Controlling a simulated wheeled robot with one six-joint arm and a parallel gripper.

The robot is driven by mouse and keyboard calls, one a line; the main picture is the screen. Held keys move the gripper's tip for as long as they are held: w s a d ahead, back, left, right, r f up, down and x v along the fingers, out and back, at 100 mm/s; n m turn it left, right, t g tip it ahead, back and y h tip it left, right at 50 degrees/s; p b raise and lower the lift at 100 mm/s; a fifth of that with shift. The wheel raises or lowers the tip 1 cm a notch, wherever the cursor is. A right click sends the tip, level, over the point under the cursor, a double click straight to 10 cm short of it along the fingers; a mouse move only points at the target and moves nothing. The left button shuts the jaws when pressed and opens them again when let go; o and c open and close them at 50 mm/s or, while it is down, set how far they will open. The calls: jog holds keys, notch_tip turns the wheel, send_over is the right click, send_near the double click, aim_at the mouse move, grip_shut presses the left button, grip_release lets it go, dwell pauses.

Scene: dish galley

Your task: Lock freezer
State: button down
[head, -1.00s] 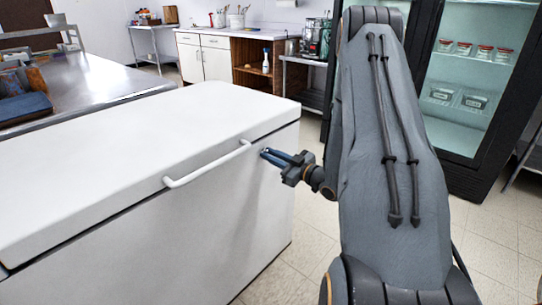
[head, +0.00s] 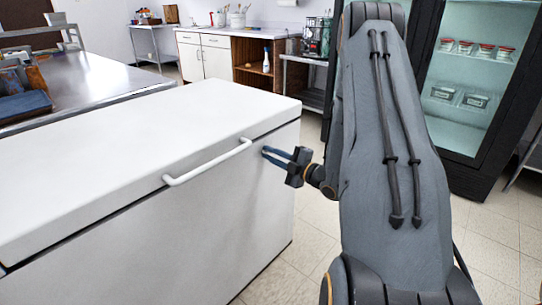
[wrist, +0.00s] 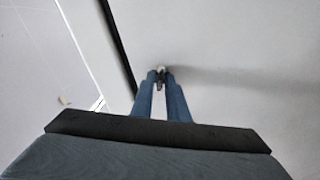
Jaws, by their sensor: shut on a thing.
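The white chest freezer (head: 195,220) stands at left and centre with its lid (head: 130,130) down. A white bar handle (head: 208,165) runs along the lid's front edge. My gripper (head: 265,152) is at the freezer's front face, right of the handle and just below the lid. In the wrist view its blue fingertips (wrist: 160,73) are shut on a small metallic piece at the freezer's face, which looks like a key (wrist: 160,86) in the lock. The fingers hide most of it, and the lock's own face cannot be made out.
A steel table (head: 95,85) stands behind the freezer at left. A wooden-sided counter (head: 250,40) is at the back. A glass-door fridge (head: 460,105) stands at right, behind my arm. Tiled floor (head: 310,225) lies open right of the freezer.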

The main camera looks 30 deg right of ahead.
jog(key=shift+n+b, duration=0.5)
jog(key=shift+n, duration=1.7)
jog(key=c, duration=1.9)
grip_release()
jog(key=shift+o, duration=0.2)
jog(key=shift+s, duration=0.1)
jog(key=v, duration=0.7)
jog(key=shift+s, duration=0.3)
jog(key=shift+d, duration=0.1)
